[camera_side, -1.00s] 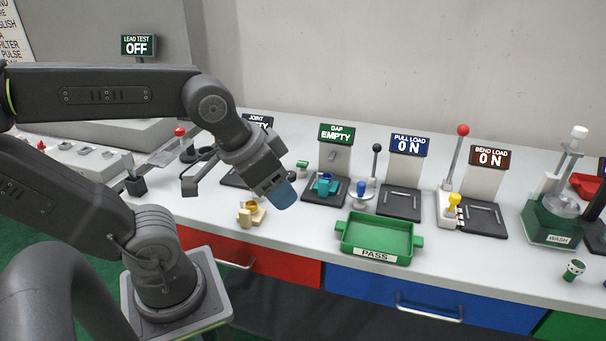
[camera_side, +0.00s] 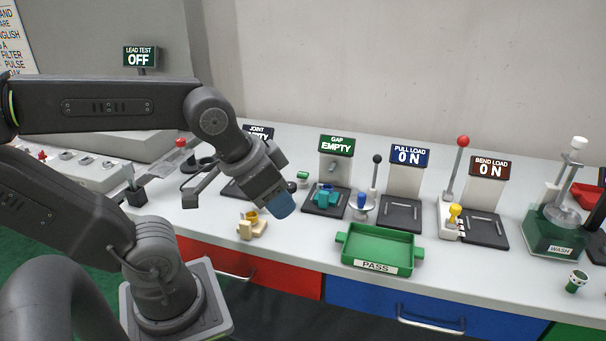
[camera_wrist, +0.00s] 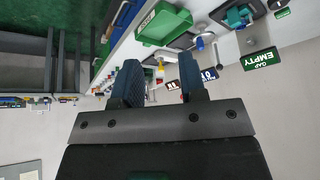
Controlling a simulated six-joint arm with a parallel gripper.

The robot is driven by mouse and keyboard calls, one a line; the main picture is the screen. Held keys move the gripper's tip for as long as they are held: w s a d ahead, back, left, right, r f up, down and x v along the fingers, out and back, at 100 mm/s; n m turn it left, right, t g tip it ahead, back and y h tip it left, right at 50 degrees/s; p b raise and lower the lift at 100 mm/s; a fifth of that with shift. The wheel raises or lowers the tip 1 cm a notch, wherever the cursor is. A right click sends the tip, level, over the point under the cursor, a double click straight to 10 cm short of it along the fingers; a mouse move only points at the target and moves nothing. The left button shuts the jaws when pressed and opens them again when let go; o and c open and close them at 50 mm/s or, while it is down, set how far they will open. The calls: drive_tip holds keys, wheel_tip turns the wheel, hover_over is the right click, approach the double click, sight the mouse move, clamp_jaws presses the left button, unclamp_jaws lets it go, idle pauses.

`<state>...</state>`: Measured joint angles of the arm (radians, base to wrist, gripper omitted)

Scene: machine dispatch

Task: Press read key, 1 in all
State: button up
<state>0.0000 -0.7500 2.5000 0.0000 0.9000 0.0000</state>
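I can make out no key lettered "read" in either view. My gripper (camera_side: 280,206) hangs above the bench, left of the gap station, touching nothing that I can see. In the wrist view its two blue-padded fingers (camera_wrist: 158,82) stand apart with nothing between them. The gap station has a green sign reading EMPTY (camera_side: 337,145) and a teal fixture (camera_side: 326,197) on a dark base; both also show at the upper right of the wrist view. The joint station (camera_side: 258,131) is partly hidden behind my gripper.
A green PASS tray (camera_side: 380,262) sits at the bench's front edge. A tan and yellow fixture (camera_side: 252,228) is below my gripper. Pull load (camera_side: 409,156) and bend load (camera_side: 490,168) stations with upright levers stand to the right, then a green wash unit (camera_side: 556,235).

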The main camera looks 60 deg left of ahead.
clamp_jaws()
idle(1.4)
